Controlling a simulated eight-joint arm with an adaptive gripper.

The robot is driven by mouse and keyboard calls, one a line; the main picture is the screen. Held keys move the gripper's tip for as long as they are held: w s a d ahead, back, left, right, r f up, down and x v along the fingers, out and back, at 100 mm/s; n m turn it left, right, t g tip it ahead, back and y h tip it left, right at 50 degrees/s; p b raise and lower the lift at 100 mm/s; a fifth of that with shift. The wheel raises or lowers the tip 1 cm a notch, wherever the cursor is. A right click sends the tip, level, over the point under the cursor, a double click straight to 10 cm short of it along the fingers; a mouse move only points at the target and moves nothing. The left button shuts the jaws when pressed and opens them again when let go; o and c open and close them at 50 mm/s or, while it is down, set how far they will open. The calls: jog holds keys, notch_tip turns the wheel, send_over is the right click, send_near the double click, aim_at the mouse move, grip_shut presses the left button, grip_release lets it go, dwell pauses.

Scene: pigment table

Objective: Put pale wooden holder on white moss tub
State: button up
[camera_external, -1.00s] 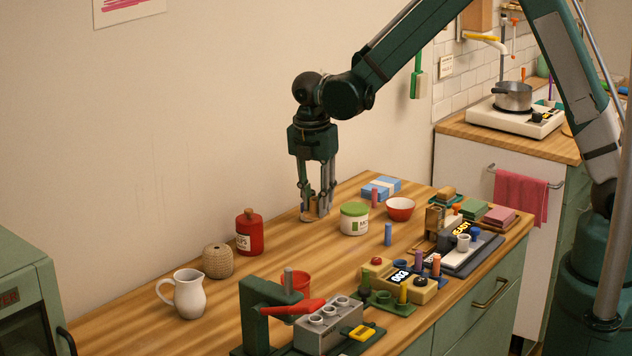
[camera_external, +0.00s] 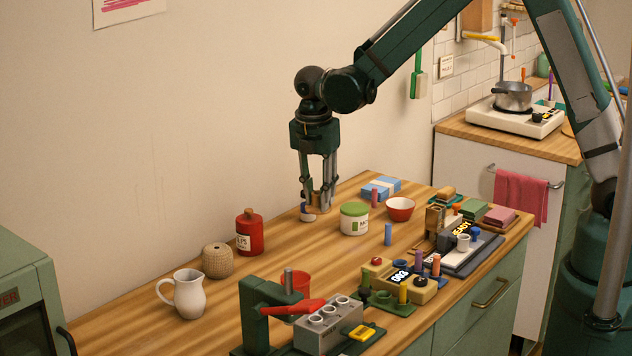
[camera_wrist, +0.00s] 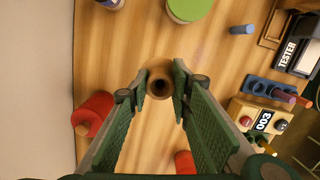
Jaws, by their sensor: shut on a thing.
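The pale wooden holder (camera_wrist: 160,71) is a short upright tube with a dark round hole, between my fingertips in the wrist view. My gripper (camera_wrist: 160,88) is shut on it. In the external view my gripper (camera_external: 317,206) points straight down, left of the white moss tub, and its fingers mostly hide the holder. The white moss tub (camera_external: 354,222) has a green lid and stands upright on the table, apart from my gripper. Its lid (camera_wrist: 190,8) is cut off at the top edge of the wrist view. The lid's top is clear.
A small white-and-blue jar (camera_external: 307,213) stands just left of my fingertips. A red jar (camera_external: 249,235) is further left, and a red-and-white bowl (camera_external: 400,209) is right of the tub.

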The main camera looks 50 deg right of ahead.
notch_tip(320, 180, up, 7)
jog(key=n+p, duration=0.1)
jog(key=p, duration=0.2)
send_over(355, 206)
jog(key=shift+s+a+f, duration=0.1)
jog(key=shift+a, duration=0.15)
jog(key=shift+f, duration=0.1)
jog(key=shift+f, duration=2.85)
jog(key=shift+f, duration=2.1)
jog(key=shift+f, duration=0.15)
jog(key=o, duration=0.9)
